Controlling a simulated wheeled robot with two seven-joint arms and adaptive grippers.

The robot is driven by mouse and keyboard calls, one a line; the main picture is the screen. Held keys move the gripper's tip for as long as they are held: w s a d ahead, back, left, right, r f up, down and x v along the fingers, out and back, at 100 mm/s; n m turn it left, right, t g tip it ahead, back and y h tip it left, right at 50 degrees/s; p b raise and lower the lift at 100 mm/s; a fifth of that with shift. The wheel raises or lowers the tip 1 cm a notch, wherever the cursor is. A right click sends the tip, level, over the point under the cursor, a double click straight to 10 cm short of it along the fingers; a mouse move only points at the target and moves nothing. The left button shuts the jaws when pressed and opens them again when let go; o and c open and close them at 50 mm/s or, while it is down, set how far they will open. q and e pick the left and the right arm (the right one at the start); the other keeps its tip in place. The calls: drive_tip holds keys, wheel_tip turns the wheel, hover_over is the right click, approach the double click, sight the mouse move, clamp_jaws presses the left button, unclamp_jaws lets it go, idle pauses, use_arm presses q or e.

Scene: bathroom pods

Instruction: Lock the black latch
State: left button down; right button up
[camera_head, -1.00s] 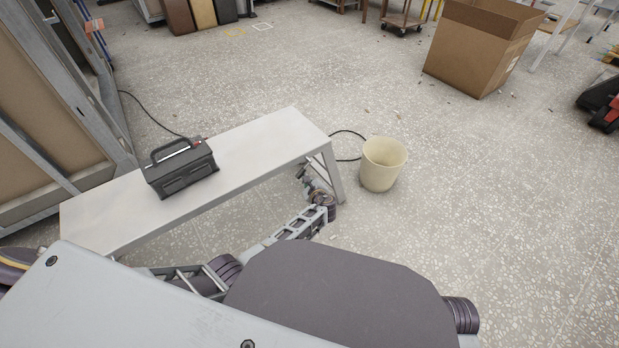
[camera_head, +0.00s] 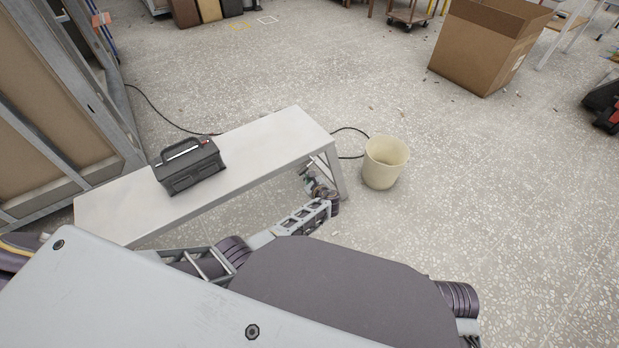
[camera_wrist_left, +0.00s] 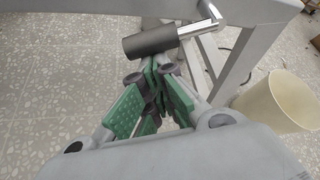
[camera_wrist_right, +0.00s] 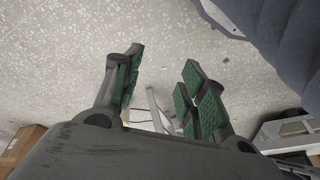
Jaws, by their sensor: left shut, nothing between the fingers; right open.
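A dark cylindrical grip (camera_wrist_left: 150,42) on a bent shiny metal rod (camera_wrist_left: 214,22) shows in the left wrist view, just beyond my fingertips. It may be the black latch; I cannot tell whether it is locked. My left gripper (camera_head: 310,178) is low by the right end of the bench in the head view. In its wrist view its green-padded fingers (camera_wrist_left: 158,78) are shut together and empty, close below the grip; contact is unclear. My right gripper (camera_wrist_right: 160,65) is open and empty above the floor; it is not seen in the head view.
A black box with a handle (camera_head: 190,172) stands on the pale bench (camera_head: 270,135). A cream bucket (camera_head: 382,165) stands right of the bench. A cardboard box (camera_head: 485,50) is at the back right. A framed panel (camera_head: 50,110) stands at left. The floor between is largely clear.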

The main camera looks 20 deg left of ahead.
drive_tip(key=shift+f, duration=0.4)
drive_tip(key=shift+w+d+r, duration=0.1)
drive_tip(key=shift+w+r, duration=0.05)
drive_tip(key=shift+w, duration=0.05)
idle(0.3)
